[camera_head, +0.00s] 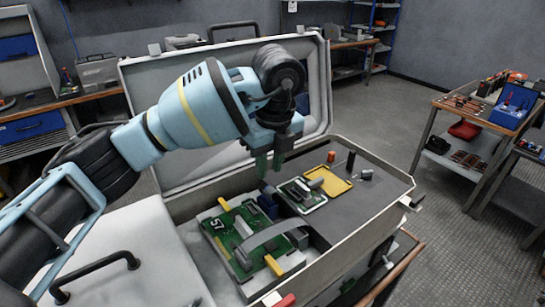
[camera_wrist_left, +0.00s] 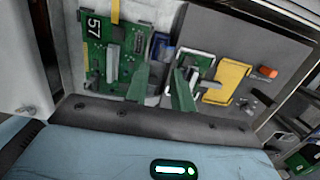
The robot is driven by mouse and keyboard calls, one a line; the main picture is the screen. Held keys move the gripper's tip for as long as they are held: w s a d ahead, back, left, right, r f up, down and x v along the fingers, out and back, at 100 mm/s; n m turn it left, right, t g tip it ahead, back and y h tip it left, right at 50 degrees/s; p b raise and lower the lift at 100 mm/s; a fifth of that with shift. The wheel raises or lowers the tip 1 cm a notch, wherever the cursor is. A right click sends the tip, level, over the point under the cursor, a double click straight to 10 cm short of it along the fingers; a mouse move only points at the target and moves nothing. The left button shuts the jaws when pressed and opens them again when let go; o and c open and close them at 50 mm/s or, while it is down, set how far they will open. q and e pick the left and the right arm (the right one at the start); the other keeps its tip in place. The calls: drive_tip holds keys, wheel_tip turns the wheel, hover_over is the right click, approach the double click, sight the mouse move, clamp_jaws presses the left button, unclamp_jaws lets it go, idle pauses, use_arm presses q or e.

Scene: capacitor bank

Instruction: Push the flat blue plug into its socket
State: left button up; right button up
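A dark blue block (camera_head: 268,203), which looks like the blue plug, is between two green circuit boards in the open case. It also shows in the left wrist view (camera_wrist_left: 159,43), just beyond my fingertips. I cannot tell its socket from it, or how deep it sits. The larger board (camera_head: 226,235), marked 57, has a grey ribbon arching over it. The smaller board (camera_head: 301,194) lies to its right in a pale frame. My left gripper (camera_head: 270,170) has its green fingers pointing down above the blue block. In the wrist view its fingers (camera_wrist_left: 160,72) are apart with nothing between them.
A yellow tray (camera_head: 330,181) lies right of the smaller board, near small upright cylinders. The case lid (camera_head: 313,90) stands open behind my left arm. The case's front wall (camera_head: 345,245) borders the boards. A side table (camera_head: 470,107) holds parts at right.

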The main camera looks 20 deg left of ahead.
sight(267, 193)
use_arm(q)
drive_tip(key=shift+w+a+f, duration=0.1)
drive_tip(key=shift+a+f, duration=0.05)
drive_tip(key=shift+f, duration=1.15)
drive_tip(key=shift+w+a+f, duration=0.1)
drive_tip(key=shift+w+f, duration=0.05)
drive_tip(key=shift+f, duration=1.15)
drive_tip(key=shift+w+a+f, duration=0.1)
drive_tip(key=shift+a+f, duration=0.05)
drive_tip(key=shift+f, duration=1.15)
clamp_jaws()
